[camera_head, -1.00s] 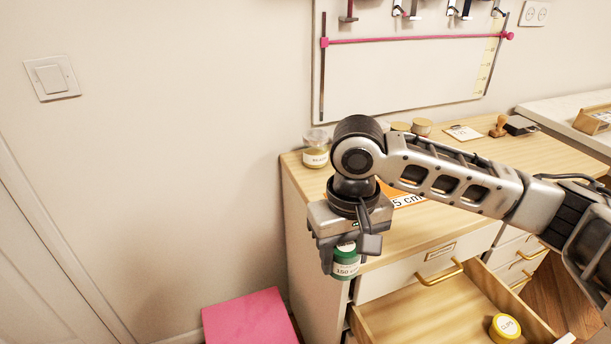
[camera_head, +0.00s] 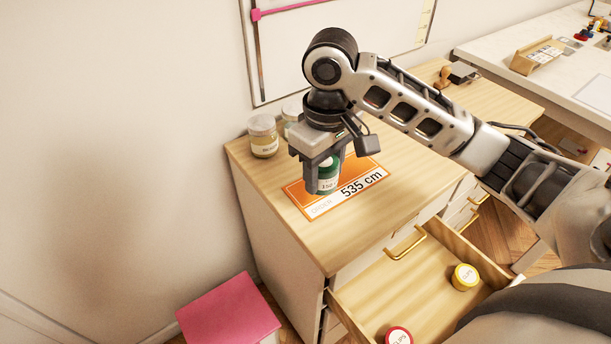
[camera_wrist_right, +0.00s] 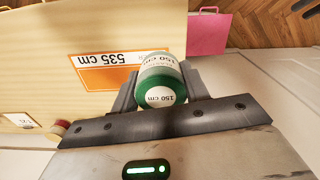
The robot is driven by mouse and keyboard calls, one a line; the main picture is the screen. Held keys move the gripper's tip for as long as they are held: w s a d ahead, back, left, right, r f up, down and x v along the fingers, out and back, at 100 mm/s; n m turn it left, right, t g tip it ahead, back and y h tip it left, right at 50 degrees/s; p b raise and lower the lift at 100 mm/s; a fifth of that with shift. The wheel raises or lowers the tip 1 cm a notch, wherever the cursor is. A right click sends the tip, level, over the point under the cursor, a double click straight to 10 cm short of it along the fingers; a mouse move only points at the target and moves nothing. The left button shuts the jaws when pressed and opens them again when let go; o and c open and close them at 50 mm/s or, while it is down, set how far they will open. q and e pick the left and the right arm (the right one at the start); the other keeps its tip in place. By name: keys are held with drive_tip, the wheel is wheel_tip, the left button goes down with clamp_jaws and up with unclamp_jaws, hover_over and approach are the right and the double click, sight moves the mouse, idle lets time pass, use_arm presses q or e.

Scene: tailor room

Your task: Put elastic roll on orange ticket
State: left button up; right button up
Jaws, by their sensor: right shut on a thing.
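The elastic roll (camera_head: 327,176) is a green roll with a white label reading 150 cm. My right gripper (camera_head: 324,178) is shut on it. The orange ticket (camera_head: 308,203), marked 535 cm, lies flat on the wooden cabinet top. In the head view the roll is over the ticket's upper left part; I cannot tell whether it touches. In the right wrist view the roll (camera_wrist_right: 161,82) sits between the two fingers, with the ticket (camera_wrist_right: 97,80) beyond it to the left. My left gripper does not show.
Jars (camera_head: 263,136) stand at the cabinet's back left corner. An open drawer (camera_head: 415,300) below holds a yellow tin (camera_head: 465,277) and a red tin (camera_head: 398,336). A stamp (camera_head: 443,76) stands farther back. The cabinet top in front of the ticket is clear.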

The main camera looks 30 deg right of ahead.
drive_tip(key=w+f, duration=0.4)
drive_tip(key=w, duration=0.1)
drive_tip(key=w+d+f, duration=0.1)
drive_tip(key=w+f, duration=0.2)
drive_tip(key=shift+w+f, duration=0.1)
wheel_tip(320, 180, down, 3)
drive_tip(key=shift+w+f, duration=0.1)
drive_tip(key=shift+f, duration=0.1)
drive_tip(key=o, duration=1)
wheel_tip(320, 180, up, 12)
drive_tip(key=shift+r, duration=0.15)
